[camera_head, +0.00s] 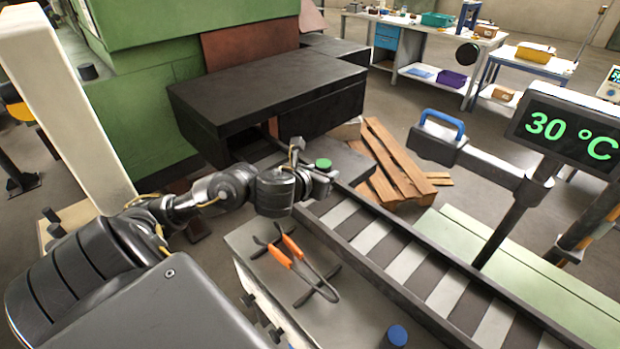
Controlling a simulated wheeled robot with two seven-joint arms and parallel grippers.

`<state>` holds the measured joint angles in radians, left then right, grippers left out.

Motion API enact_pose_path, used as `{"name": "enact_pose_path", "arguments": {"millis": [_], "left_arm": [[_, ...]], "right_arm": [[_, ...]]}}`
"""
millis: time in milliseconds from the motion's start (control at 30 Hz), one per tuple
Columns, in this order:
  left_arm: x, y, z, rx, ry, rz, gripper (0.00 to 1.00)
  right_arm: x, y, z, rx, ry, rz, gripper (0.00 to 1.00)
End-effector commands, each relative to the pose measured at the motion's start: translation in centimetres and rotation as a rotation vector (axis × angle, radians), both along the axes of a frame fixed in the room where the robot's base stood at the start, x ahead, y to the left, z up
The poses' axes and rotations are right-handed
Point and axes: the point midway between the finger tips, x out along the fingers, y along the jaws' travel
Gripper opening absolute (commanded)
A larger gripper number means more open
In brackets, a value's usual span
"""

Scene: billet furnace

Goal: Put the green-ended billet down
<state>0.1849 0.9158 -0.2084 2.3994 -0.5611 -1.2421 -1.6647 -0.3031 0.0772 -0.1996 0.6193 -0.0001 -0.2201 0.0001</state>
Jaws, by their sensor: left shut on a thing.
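My left gripper (312,178) reaches in from the left and is shut on the green-ended billet (323,163). Only the billet's round green end shows clearly; the gripper hides most of its body. My right gripper is not in view.
Tongs with orange handles (297,252) lie on the grey bench (345,310) in front, and a blue-topped cylinder (394,336) stands near its front. A display reading 30 °C (565,135) and a blue-handled device (440,135) overhang the right side. A wooden pallet (400,165) lies behind the conveyor.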

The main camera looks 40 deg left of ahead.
Motion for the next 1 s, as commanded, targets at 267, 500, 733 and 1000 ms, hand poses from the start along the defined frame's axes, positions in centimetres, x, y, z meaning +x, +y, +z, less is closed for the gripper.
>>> {"name": "enact_pose_path", "arguments": {"millis": [267, 500, 733, 1000], "left_arm": [[4.0, 5.0, -3.1, -0.005, -0.001, 0.007, 0.0], [6.7, 8.5, -6.6, -0.006, 0.0, 0.008, 0.0], [7.9, 9.8, -8.6, -0.002, -0.002, 0.005, 0.0], [8.3, 10.4, -9.5, -0.002, -0.002, 0.007, 0.0]], "right_arm": [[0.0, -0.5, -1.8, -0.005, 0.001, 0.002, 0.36], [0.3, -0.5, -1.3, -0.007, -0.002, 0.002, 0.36], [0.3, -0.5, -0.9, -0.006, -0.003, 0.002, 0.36], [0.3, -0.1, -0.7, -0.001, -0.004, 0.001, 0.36]]}}
